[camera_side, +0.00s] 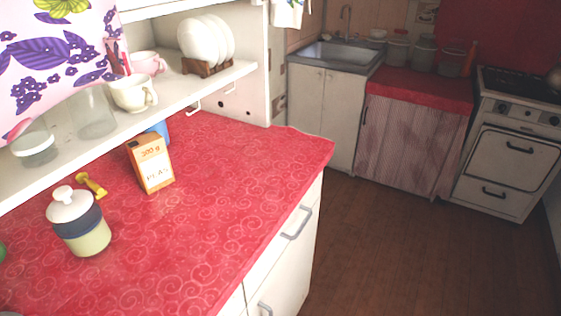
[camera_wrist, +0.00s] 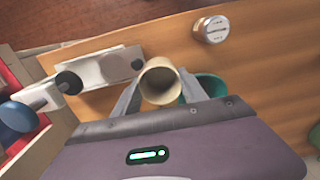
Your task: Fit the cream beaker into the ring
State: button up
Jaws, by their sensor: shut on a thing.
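In the wrist view my gripper (camera_wrist: 160,86) is shut on the cream beaker (camera_wrist: 159,68), with one grey finger on each side of it. The beaker's round open mouth faces the camera; its lower part is mostly hidden. Behind the right finger a teal round thing (camera_wrist: 210,85) shows in part; I cannot tell whether it is the ring or a cup. The side view shows neither my gripper nor the held beaker, and no clear ring.
In the wrist view, a silver-lidded jar (camera_wrist: 212,30) stands on the wooden surface (camera_wrist: 265,60); a pale block with dark round ends (camera_wrist: 95,71) lies left, near a blue round thing (camera_wrist: 17,117). In the side view, a lidded jar (camera_side: 83,235) and orange box (camera_side: 153,165) stand on red oilcloth (camera_side: 220,200).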

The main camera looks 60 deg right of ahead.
jog(key=w+d+r+n, duration=0.2)
jog(key=w+d+n, duration=0.4)
jog(key=w, duration=0.5)
jog(key=f, duration=0.9)
jog(key=shift+w+f, duration=0.2)
jog(key=shift+f, duration=0.15)
jog(key=shift+f, duration=0.1)
jog(key=o, duration=1.4)
